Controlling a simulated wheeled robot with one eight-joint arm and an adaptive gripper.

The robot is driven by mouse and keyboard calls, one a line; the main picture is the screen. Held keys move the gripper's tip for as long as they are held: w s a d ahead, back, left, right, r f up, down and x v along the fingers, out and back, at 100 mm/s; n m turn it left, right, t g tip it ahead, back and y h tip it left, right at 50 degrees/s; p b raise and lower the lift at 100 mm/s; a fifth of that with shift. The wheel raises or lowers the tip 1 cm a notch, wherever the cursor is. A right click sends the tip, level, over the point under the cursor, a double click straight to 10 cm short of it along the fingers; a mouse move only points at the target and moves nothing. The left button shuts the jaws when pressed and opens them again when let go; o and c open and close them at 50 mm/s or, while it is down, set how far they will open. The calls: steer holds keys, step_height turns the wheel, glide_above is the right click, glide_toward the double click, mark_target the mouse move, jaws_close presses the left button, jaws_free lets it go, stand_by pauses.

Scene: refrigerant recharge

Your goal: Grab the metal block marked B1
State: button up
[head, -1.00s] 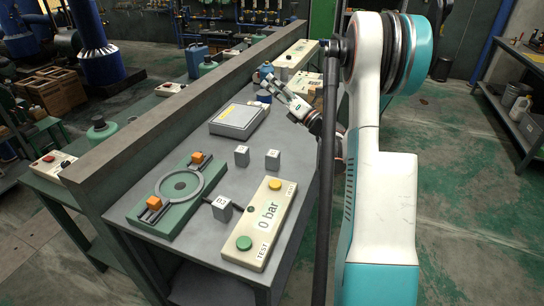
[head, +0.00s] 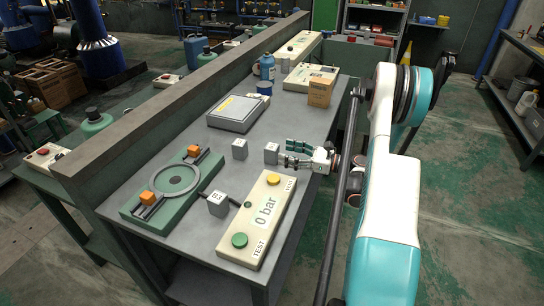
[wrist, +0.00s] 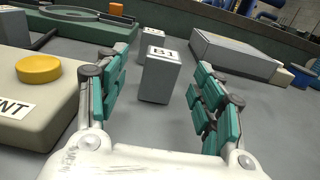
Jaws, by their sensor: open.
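The metal block marked B1 (wrist: 159,80) is a small grey cube with a white label on top. In the wrist view it stands upright on the table between the lines of my two green-padded fingers, a little nearer the left one. In the head view the same block (head: 271,153) sits just beyond my fingertips. My gripper (head: 287,152) is open and empty, low over the table, pointing left at the block. A gap shows on each side of the block. A second block (head: 240,149) stands behind it, and block B3 (head: 217,204) stands nearer the front.
The 0 bar test panel (head: 262,222) with yellow and green buttons lies close beside my gripper. A green ring fixture (head: 143,208) with orange clamps is at the left. A grey flat box (head: 234,113), a cardboard box (head: 321,88) and a blue bottle (head: 267,67) stand farther back.

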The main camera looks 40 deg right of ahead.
mark_target(278, 149)
steer(key=shift+r+b+x, duration=0.2)
steer(key=shift+b+x, duration=0.9)
steer(key=shift+x, duration=2.3)
steer(key=shift+w+d, duration=0.1)
steer(key=shift+d, duration=0.05)
steer(key=shift+c, duration=0.6)
jaws_close()
